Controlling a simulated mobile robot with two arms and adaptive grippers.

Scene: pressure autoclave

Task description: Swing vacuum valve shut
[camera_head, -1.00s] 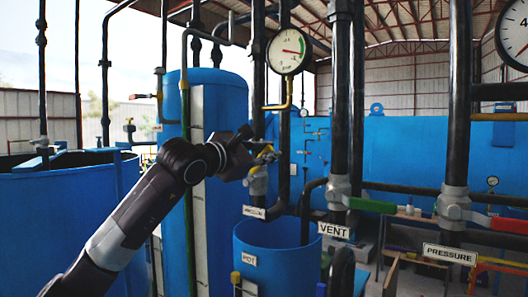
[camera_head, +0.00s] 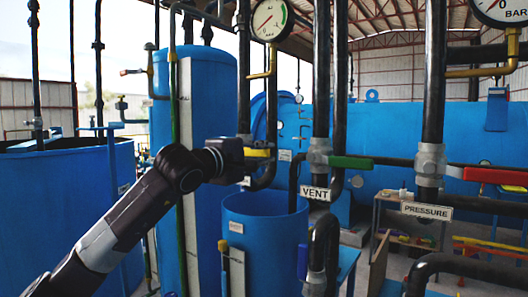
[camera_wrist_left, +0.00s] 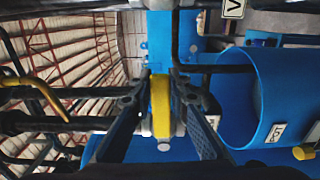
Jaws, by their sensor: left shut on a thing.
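The vacuum valve's yellow handle (camera_head: 260,153) lies about level across its black pipe (camera_head: 244,80) in the head view. My left gripper (camera_head: 246,158) is at the handle and hides most of the valve body and part of the label below. In the left wrist view the yellow handle (camera_wrist_left: 160,105) runs between the two dark fingers of my left gripper (camera_wrist_left: 161,92), which are closed on it. My right gripper is in neither view.
To the right are the green-handled VENT valve (camera_head: 350,162) and the red-handled PRESSURE valve (camera_head: 495,176). An open blue pot (camera_head: 262,245) stands below the handle. A tall blue tank (camera_head: 215,110) stands behind my arm. A round gauge (camera_head: 270,18) is above.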

